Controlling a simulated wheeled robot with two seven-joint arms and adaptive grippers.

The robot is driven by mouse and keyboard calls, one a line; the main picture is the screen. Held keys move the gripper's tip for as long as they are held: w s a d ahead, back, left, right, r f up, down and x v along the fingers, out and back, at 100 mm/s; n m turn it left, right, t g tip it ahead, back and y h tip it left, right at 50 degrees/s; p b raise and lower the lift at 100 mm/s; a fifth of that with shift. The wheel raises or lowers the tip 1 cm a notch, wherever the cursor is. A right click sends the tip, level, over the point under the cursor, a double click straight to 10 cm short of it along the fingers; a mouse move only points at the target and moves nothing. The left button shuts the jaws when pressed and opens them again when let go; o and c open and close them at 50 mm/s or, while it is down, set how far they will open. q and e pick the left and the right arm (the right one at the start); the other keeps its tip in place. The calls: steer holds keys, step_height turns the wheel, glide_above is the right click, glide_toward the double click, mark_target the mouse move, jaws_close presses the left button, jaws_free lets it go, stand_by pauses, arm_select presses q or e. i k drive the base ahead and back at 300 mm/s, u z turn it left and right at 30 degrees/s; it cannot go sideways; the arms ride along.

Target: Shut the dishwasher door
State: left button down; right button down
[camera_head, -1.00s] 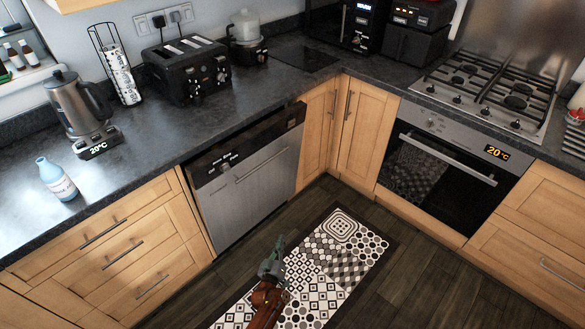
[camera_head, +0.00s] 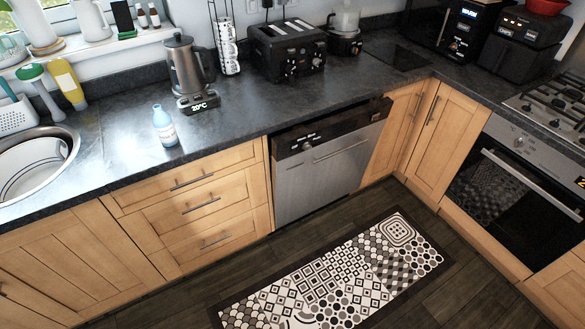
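The dishwasher has a steel door (camera_head: 322,176) with a bar handle and a dark control strip (camera_head: 325,134) along its top. It stands under the counter between the wooden drawers and a corner cupboard. The door is upright; its top edge looks slightly forward of the counter front, and I cannot tell whether it is fully latched. Neither of my grippers shows in the head view.
A patterned rug (camera_head: 340,275) lies on the dark floor before the dishwasher. Wooden drawers (camera_head: 190,205) are left of it, an oven (camera_head: 510,190) to the right. A kettle (camera_head: 187,70), blue bottle (camera_head: 164,126) and toaster (camera_head: 287,50) stand on the counter. A sink (camera_head: 35,165) is far left.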

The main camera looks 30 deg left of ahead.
mark_target(344, 144)
steer(key=z, duration=0.2)
steer(key=k, duration=0.2)
steer(key=u, duration=1.35)
steer(key=i, duration=1.1)
steer(key=z, duration=0.5)
